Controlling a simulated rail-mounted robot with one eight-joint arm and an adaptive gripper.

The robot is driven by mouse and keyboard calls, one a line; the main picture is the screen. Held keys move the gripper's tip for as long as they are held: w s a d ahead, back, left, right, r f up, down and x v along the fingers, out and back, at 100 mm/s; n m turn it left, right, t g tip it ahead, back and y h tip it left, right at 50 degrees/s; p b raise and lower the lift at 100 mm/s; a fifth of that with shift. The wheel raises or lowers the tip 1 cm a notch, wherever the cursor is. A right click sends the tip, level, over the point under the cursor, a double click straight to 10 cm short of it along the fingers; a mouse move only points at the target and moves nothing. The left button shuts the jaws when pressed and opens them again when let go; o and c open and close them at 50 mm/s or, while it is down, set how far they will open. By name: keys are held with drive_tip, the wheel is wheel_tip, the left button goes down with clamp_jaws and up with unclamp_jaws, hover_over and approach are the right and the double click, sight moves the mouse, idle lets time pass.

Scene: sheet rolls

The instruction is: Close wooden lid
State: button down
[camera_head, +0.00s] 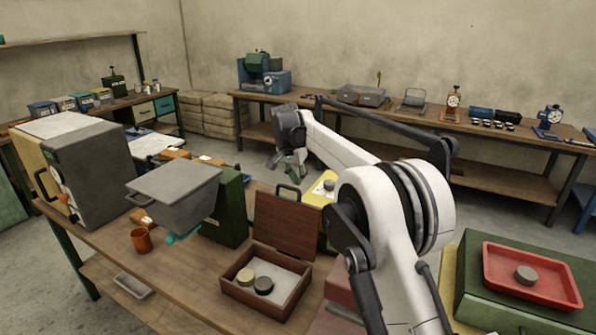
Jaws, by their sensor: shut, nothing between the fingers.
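A wooden box (252,301) stands on the near workbench, left of my arm. Its wooden lid (284,222) is open and stands up at the back of the box. Inside the box, a pale round piece (245,277) and a dark round piece (264,285) rest on a light lining. My gripper (293,168) is in the air behind the lid and appears above its top edge in the picture. It is shut and empty, apart from the box. Its fingertips are small and dark in this view.
A grey hopper-shaped machine (175,190) and an orange cup (141,240) stand left of the box. A grey cabinet (95,160) is farther left. A yellow device (326,190) is behind the lid. A red tray (490,285) on a green case is at right.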

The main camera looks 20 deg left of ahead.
drive_tip(key=shift+s+a+r, duration=0.1)
drive_tip(key=shift+s, duration=0.6)
drive_tip(key=shift+s+a+r, duration=0.1)
drive_tip(key=shift+s, duration=0.55)
drive_tip(key=shift+f, duration=0.1)
drive_tip(key=shift+s, duration=0.15)
